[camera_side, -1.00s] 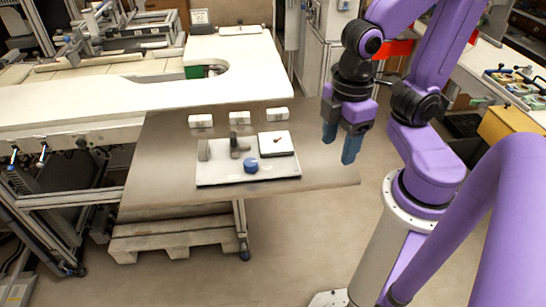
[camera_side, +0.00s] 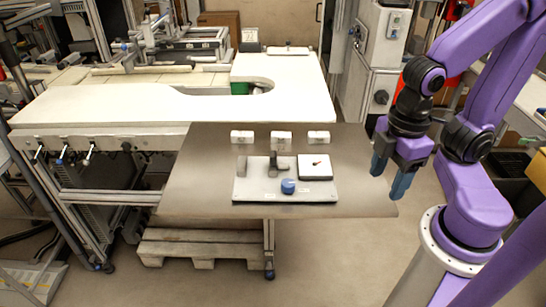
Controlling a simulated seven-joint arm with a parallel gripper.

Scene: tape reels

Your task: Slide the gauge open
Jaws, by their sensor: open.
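The gauge looks like a light grey flat base plate (camera_side: 255,194) lying on the brown table board. A small grey upright block (camera_side: 242,164) stands at its back left, and a dark grey jaw-like piece (camera_side: 278,166) stands right of that block with a gap between them. A blue round knob (camera_side: 288,186) sits at the plate's front middle. A white square dial (camera_side: 316,167) with a small red pointer is at its back right. My gripper (camera_side: 388,183) hangs to the right of the plate, over the board's right edge, open and empty, touching nothing.
Three small white blocks stand in a row behind the plate, the middle one (camera_side: 281,139) behind the dark piece. The brown table board (camera_side: 200,190) is bare left of the plate. A white worktop (camera_side: 120,108) lies behind it.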

